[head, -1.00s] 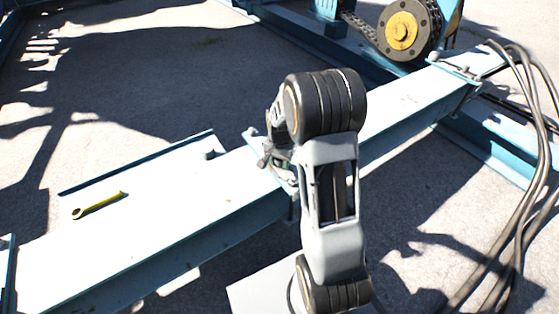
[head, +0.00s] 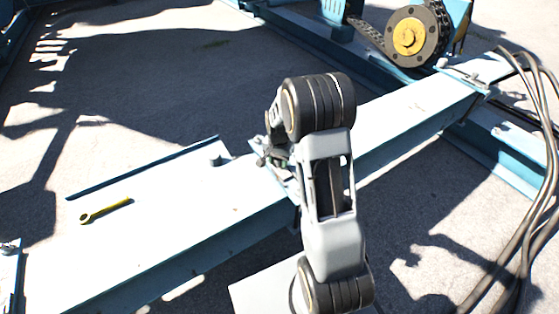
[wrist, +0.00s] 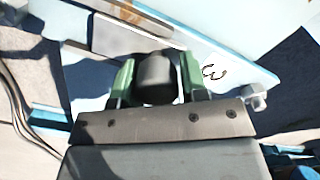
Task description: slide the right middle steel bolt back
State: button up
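A dark rounded knob (wrist: 157,78) stands between the green fingers of my gripper (wrist: 158,84) in the wrist view. The fingers lie close against both its sides, with no clear gap. A flat grey steel bar (wrist: 112,40) runs past the knob on a pale blue plate marked with a black 3. How the knob joins the bar is hidden by my gripper. In the head view my gripper (head: 276,158) is low at the middle of the pale blue beam (head: 230,210), partly hidden by my arm.
A yellow wrench (head: 105,211) lies on the beam's left part, near a small grey stud (head: 215,160). Another fitting (head: 460,75) is at the beam's far right end. Dark cables (head: 540,200) hang at the right. A yellow-hubbed chain wheel (head: 412,36) stands behind.

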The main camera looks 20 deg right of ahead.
jog(key=o, duration=0.3)
jog(key=shift+w+a, duration=0.1)
jog(key=shift+w, duration=0.15)
jog(key=shift+o, duration=0.6)
jog(key=shift+s, duration=0.1)
jog(key=shift+r, duration=0.1)
notch_tip(320, 180, up, 14)
jog(key=p, duration=0.4)
jog(key=shift+p, duration=0.35)
jog(key=s+a+r+n+t+p, duration=0.1)
jog(key=s+a+r+n+p, duration=0.2)
jog(key=s+r+p, duration=0.3)
jog(key=s+a+r+n+t+p, duration=0.1)
jog(key=s+a+r+n+p, duration=0.2)
jog(key=s+r+p, duration=0.3)
jog(key=s+a+r+n+t+p, duration=0.1)
jog(key=s+a+r+n+p, duration=0.2)
jog(key=s+r+p, duration=0.4)
notch_tip(320, 180, up, 16)
jog(key=p, duration=0.7)
jog(key=shift+n+t, duration=0.3)
